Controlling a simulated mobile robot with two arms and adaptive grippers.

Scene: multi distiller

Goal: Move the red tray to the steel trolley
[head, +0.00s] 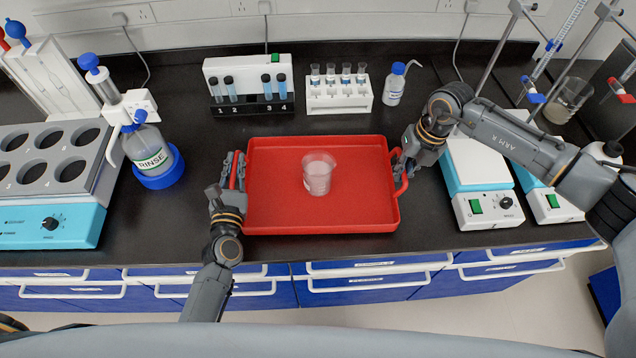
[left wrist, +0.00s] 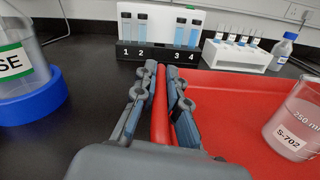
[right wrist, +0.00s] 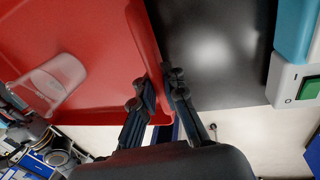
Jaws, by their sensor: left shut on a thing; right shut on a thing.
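The red tray (head: 275,210) lies on the black bench top near its front edge. A beaker (head: 319,174) with a pale pink liquid stands in the tray; the left wrist view shows its label, S-702 (left wrist: 295,125). My left gripper (head: 238,165) is shut on the tray's left handle, and the red handle (left wrist: 160,105) runs between its fingers in the left wrist view. My right gripper (head: 402,168) is shut on the tray's right handle (head: 402,184); in the right wrist view its fingers (right wrist: 160,82) close around the red edge. The steel trolley is not clearly visible.
A rinse bottle (head: 150,150) in a blue ring and a heating block (head: 50,185) stand left. A numbered vial rack (head: 250,88), a white tube rack (head: 340,92) and a wash bottle (head: 394,84) stand behind the tray. Hot plates (head: 480,180) stand close to the right.

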